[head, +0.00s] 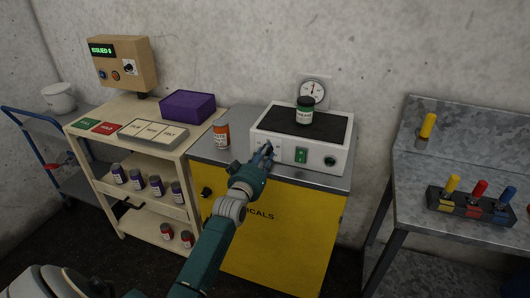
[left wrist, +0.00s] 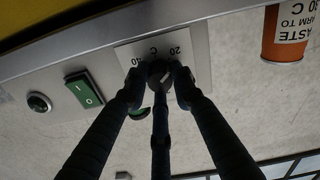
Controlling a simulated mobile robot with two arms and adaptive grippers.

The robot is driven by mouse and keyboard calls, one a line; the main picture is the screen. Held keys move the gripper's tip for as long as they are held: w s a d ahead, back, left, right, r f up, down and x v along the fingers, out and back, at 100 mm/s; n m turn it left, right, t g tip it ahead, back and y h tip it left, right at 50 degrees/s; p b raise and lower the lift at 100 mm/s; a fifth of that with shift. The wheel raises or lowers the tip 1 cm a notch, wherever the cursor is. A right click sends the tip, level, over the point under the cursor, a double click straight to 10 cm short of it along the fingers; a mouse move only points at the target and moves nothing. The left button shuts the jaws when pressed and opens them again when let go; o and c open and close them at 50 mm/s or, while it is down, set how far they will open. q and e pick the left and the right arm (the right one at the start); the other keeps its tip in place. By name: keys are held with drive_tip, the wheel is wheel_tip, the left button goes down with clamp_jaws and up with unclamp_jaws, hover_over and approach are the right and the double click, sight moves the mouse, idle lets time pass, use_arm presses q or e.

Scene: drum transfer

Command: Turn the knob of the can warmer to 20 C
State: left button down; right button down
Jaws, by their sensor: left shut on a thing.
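The can warmer (head: 318,158) is a white box with a dark top, standing on the yellow cabinet. Its dark knob (left wrist: 160,74) sits on a pale scale plate (left wrist: 186,50) with 20 and 40 marks, seen upside down in the left wrist view. My left gripper (head: 264,154) is at the left of the warmer's front. Its fingers are shut around the knob, as the left wrist view also shows. A pale mark shows on the knob, but the fingers partly hide it and its exact reading cannot be told. My right gripper is not in view.
A green can (head: 304,112) stands on the warmer; an orange can (head: 221,134) stands left of it. The front has a green switch (head: 301,155) and a round button (head: 330,160). A gauge (head: 313,91) hangs behind. A shelf cart (head: 110,155) stands left, a metal bench (head: 440,225) right.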

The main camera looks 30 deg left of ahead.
use_arm(q)
drive_tip(key=shift+r+n, duration=0.1)
drive_tip(key=shift+n, duration=0.5)
drive_tip(key=c, duration=1.5)
unclamp_jaws()
drive_tip(key=shift+o, duration=0.2)
drive_tip(key=shift+s, duration=0.1)
drive_tip(key=shift+s, duration=0.3)
drive_tip(key=v, duration=1.1)
drive_tip(key=shift+s+d, duration=0.1)
drive_tip(key=shift+d, duration=0.05)
